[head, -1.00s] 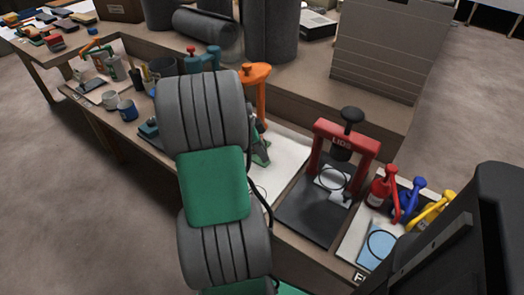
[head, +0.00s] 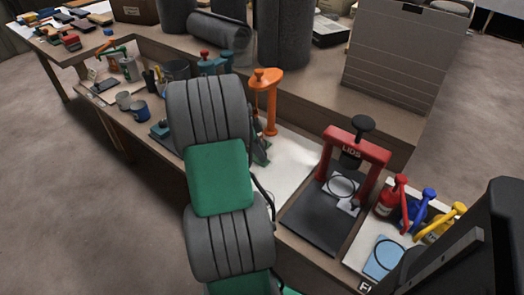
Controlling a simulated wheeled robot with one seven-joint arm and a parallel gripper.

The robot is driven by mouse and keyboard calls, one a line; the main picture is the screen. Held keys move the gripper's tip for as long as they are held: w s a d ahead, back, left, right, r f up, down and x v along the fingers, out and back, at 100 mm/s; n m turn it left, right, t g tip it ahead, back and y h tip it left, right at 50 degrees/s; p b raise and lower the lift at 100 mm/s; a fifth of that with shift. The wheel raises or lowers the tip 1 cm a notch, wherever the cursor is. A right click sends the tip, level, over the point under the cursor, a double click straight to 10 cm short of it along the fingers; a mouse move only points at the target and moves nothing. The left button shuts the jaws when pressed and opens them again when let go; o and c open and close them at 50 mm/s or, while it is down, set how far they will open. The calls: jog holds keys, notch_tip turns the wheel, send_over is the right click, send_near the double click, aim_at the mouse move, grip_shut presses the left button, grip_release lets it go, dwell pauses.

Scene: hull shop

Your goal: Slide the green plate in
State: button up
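I cannot make out a green plate for certain. A small green and grey thing (head: 261,152) shows beside my arm on the bench, partly hidden, and I cannot tell what it is. My own arm, with green links and grey ribbed joints, hangs over the bench and covers its middle. My gripper is not seen in the head view.
A red press (head: 352,155) marked LIDS stands on a dark base. Right of it, red (head: 387,200), blue (head: 412,213) and yellow (head: 437,228) bottles stand near a light blue square (head: 382,257). An orange post (head: 265,95) stands behind my arm. Grey stacked panels (head: 405,60) stand behind.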

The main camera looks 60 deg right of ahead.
jog(key=shift+o, duration=0.9)
jog(key=shift+s, duration=0.1)
jog(key=p+v, duration=0.2)
jog(key=v, duration=0.6)
